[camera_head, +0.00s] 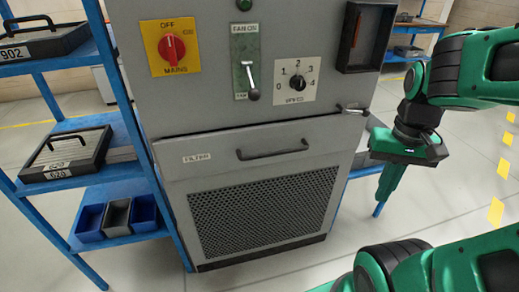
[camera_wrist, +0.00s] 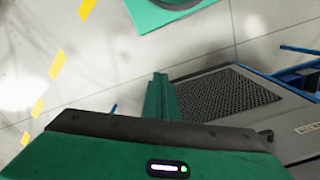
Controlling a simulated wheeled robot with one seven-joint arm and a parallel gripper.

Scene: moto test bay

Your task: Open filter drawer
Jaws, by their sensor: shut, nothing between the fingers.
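The filter drawer (camera_head: 185,185) is the lower grey front of the cabinet, with a "FILTER" label, a black bar handle (camera_head: 272,154) and a dark mesh panel (camera_head: 262,212). It looks closed or nearly so. A small metal lever (camera_head: 351,109) sits near its top right corner. The mesh front also shows at the right in the wrist view (camera_wrist: 228,93). My gripper (camera_head: 384,194) hangs to the right of the cabinet, apart from the handle, green fingers pointing down. The fingers (camera_wrist: 160,80) are together and empty in the wrist view.
Above the drawer are a red mains knob (camera_head: 171,47), a fan switch (camera_head: 250,80), a speed dial (camera_head: 298,83) and a dark recess (camera_head: 366,36). A blue shelf rack (camera_head: 125,100) stands close on the left. Clear floor (camera_head: 460,210) lies to the right.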

